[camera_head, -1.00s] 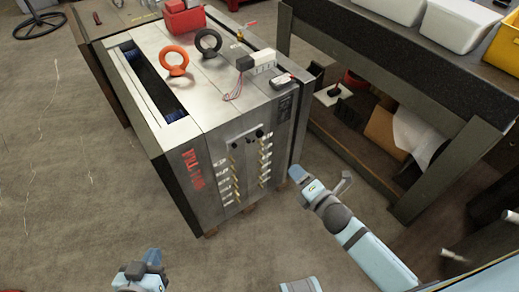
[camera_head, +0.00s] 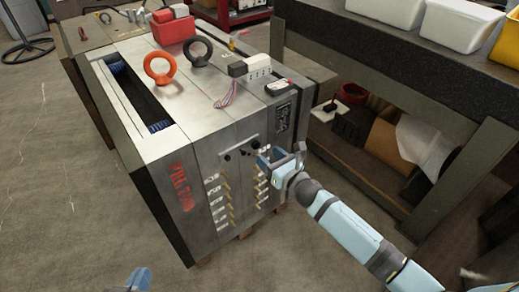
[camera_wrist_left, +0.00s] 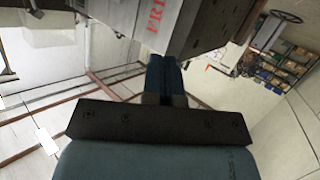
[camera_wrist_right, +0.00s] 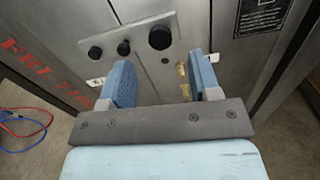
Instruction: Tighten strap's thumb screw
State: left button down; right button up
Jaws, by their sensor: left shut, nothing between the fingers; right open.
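The steel mould base (camera_head: 215,120) stands in the middle of the head view, with red lettering on its front. A small strap plate (camera_head: 240,146) with dark thumb screws sits high on that face. In the right wrist view the strap (camera_wrist_right: 140,55) carries black round knobs, the largest (camera_wrist_right: 160,37) at its right end. My right gripper (camera_head: 280,158) is open and empty in front of the face, just right of the strap. In the right wrist view its fingers (camera_wrist_right: 162,78) stand apart below the largest knob. My left gripper (camera_head: 141,280) is shut and empty, low in front; its fingers show in the left wrist view (camera_wrist_left: 164,78).
Brass fittings (camera_head: 222,200) run in columns below the strap. An orange eyebolt (camera_head: 161,66), a black eyebolt (camera_head: 195,52), a red box (camera_head: 173,25) and a white connector block (camera_head: 258,66) are on top. A workbench (camera_head: 400,75) stands right.

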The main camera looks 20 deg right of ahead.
aim_at(257, 146)
jog(key=x, duration=0.4)
jog(key=shift+w, duration=0.1)
jog(key=shift+w+a+b, duration=0.2)
jog(key=shift+w+b, duration=0.1)
jog(key=shift+w, duration=0.1)
pick_arm(q)
jog(key=shift+w+d+r+t+h, duration=0.15)
jog(key=shift+d+r+t, duration=0.05)
jog(key=shift+r, duration=0.25)
jog(key=shift+w+d+r+t+h, duration=0.15)
jog(key=shift+r+t, duration=0.05)
jog(key=shift+r, duration=0.25)
pick_arm(e)
jog(key=c, duration=0.9)
